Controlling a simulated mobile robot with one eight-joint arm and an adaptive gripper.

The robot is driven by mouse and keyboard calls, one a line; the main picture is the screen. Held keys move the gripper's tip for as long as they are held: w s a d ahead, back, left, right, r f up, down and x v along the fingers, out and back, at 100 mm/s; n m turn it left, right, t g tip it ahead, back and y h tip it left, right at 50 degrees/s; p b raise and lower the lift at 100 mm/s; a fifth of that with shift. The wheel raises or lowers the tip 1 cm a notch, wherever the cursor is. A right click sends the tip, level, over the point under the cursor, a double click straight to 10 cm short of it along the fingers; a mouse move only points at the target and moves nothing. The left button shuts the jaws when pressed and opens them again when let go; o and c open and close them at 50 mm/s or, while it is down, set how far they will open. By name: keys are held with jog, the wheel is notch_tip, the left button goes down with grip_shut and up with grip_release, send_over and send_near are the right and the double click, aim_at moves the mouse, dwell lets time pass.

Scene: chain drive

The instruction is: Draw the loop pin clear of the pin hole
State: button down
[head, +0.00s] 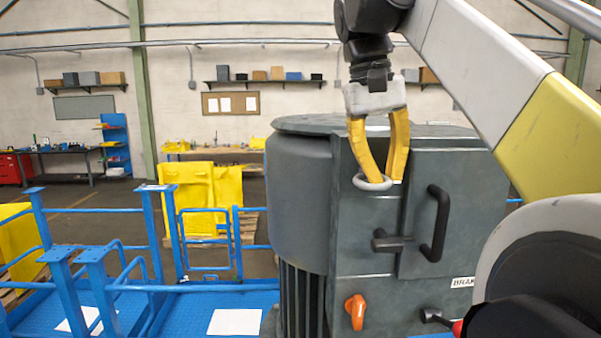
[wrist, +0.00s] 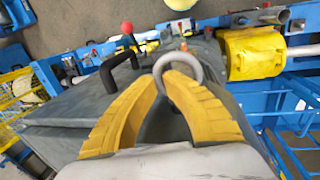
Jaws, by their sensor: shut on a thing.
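The loop pin (head: 373,187) shows as a grey ring against the upper front of the dark grey housing (head: 365,225). My gripper (head: 378,178) has its yellow fingers closed on this ring. In the wrist view the ring (wrist: 177,54) sits at the tips of my gripper (wrist: 166,78). The pin's shank and the pin hole are hidden in both views, so I cannot tell how far the pin sits in the hole.
A black handle (head: 435,223) and a dark latch lever (head: 388,243) stand out just below and right of the ring. An orange knob (head: 355,311) is lower down. Blue railings (head: 170,230) stand at the left. The air left of the housing is open.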

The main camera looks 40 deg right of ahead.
jog(key=s+a, duration=0.5)
jog(key=s, duration=0.3)
jog(key=shift+s, duration=0.2)
dwell(0.9)
jog(key=shift+a+b, duration=0.1)
jog(key=shift+b, duration=0.2)
